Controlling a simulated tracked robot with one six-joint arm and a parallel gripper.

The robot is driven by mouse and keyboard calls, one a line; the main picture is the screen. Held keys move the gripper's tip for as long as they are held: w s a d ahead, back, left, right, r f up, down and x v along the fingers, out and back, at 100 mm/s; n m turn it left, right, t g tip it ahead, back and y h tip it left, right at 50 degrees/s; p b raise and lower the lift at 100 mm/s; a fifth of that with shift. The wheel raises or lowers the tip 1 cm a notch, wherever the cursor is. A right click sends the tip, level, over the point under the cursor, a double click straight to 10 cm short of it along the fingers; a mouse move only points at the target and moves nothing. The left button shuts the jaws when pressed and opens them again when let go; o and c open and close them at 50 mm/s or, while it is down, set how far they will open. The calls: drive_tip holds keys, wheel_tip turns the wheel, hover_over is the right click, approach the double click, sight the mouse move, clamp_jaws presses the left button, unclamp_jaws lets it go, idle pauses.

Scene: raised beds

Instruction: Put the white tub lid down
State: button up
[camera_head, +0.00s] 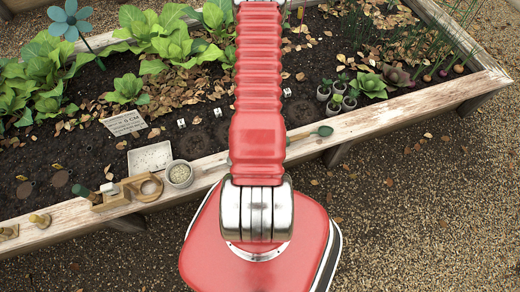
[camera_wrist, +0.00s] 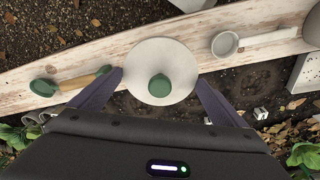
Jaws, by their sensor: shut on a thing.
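The white tub lid (camera_wrist: 181,57) is a round pale disc with a green knob (camera_wrist: 159,86) in the wrist view. My gripper (camera_wrist: 160,88) has its two dark fingers on either side of the lid's near part and is shut on it. The lid is over the pale wooden edge board and partly over the dark soil; how high it is cannot be told. In the head view the lid and fingers do not show; my red arm hides that part of the bed.
The wooden edge board (camera_wrist: 130,48) bears a green-ended tool with a wooden handle (camera_wrist: 78,82) left of the lid and a white scoop (camera_wrist: 224,43) to its right. A small grey tub (camera_head: 180,175), white tray (camera_head: 150,158) and several pots (camera_head: 337,100) stand around the bed.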

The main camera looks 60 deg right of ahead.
drive_tip(key=shift+f, duration=2.4)
drive_tip(key=shift+f, duration=2.1)
drive_tip(key=o, duration=0.7)
drive_tip(key=shift+c, duration=0.2)
drive_tip(key=shift+s+a+r, duration=0.1)
drive_tip(key=shift+a+r, duration=0.15)
drive_tip(key=shift+r, duration=1.75)
drive_tip(key=shift+s+a+r, duration=0.1)
drive_tip(key=shift+a+r, duration=0.1)
drive_tip(key=shift+r, duration=1.8)
drive_tip(key=shift+s+a+r, duration=0.1)
drive_tip(key=shift+a+r, duration=0.15)
drive_tip(key=shift+r, duration=1.75)
